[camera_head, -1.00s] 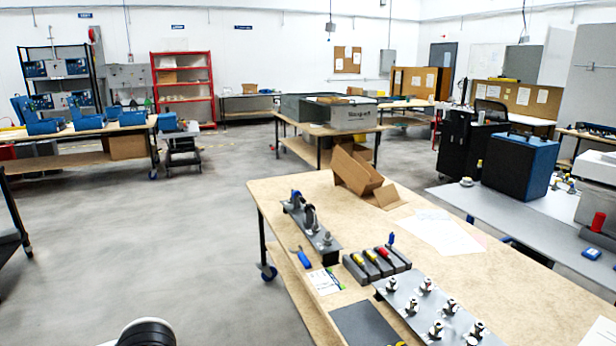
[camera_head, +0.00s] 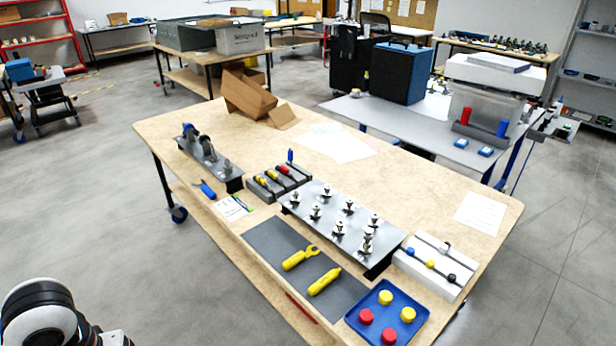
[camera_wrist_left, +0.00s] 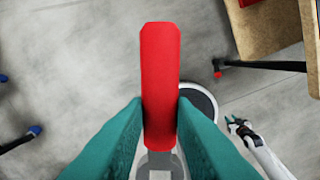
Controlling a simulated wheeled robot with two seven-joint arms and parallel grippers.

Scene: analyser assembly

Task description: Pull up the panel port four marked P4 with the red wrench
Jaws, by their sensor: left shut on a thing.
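My left gripper (camera_wrist_left: 160,110) is shut on a long red handle, the red wrench (camera_wrist_left: 160,55), in the left wrist view. The grey port panel (camera_head: 325,246) with several upright metal ports lies on the wooden table in the head view. The P4 mark is too small to read. My right gripper (camera_wrist_left: 235,123) shows small at the right of the left wrist view; its finger opening is unclear.
On the wooden table (camera_head: 470,190), a dark mat (camera_head: 270,236) holds two yellow tools. A blue tray (camera_head: 410,327) with red and yellow caps, a white block and a rack of coloured tools (camera_head: 279,182) surround the panel. Open floor lies left of the table.

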